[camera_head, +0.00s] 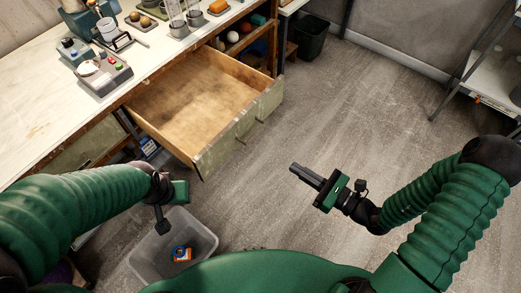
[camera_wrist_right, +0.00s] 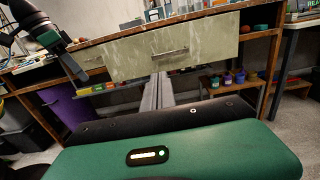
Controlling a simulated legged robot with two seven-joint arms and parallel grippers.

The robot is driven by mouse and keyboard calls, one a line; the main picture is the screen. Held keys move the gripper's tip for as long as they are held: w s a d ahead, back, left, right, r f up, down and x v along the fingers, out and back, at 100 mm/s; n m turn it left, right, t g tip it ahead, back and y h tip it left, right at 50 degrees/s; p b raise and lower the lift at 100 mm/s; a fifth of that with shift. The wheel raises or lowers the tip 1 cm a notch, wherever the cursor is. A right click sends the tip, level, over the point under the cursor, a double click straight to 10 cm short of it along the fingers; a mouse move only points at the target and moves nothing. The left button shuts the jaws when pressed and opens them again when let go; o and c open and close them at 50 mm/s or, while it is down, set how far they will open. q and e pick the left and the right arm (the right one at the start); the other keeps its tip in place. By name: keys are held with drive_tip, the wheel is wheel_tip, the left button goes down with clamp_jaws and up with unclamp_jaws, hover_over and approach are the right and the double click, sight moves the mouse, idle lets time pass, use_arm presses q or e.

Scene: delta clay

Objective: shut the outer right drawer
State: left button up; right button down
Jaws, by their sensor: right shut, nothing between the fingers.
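The outer right drawer (camera_head: 205,98) is pulled far out of the workbench in the head view. It has a bare wooden inside, looks empty, and has a worn grey-green front with a handle. Its front (camera_wrist_right: 172,50) and handle (camera_wrist_right: 170,53) also show in the right wrist view. My right gripper (camera_head: 295,170) is shut and empty, apart from the drawer, to the right of its front. Its fingers (camera_wrist_right: 158,92) appear below the handle in the right wrist view.
The workbench top (camera_head: 48,107) carries devices, cups and trays. A dark bin (camera_head: 309,38) stands at the back, and a shelf rack (camera_head: 497,72) at far right. The floor before the drawer is clear.

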sight(251, 139)
drive_tip(key=b+x, duration=0.1)
drive_tip(key=x, duration=1.2)
drive_tip(key=shift+w, duration=0.2)
drive_tip(key=shift+w+a+r, duration=0.1)
drive_tip(key=shift+w+a, duration=0.2)
drive_tip(key=shift+a, duration=0.15)
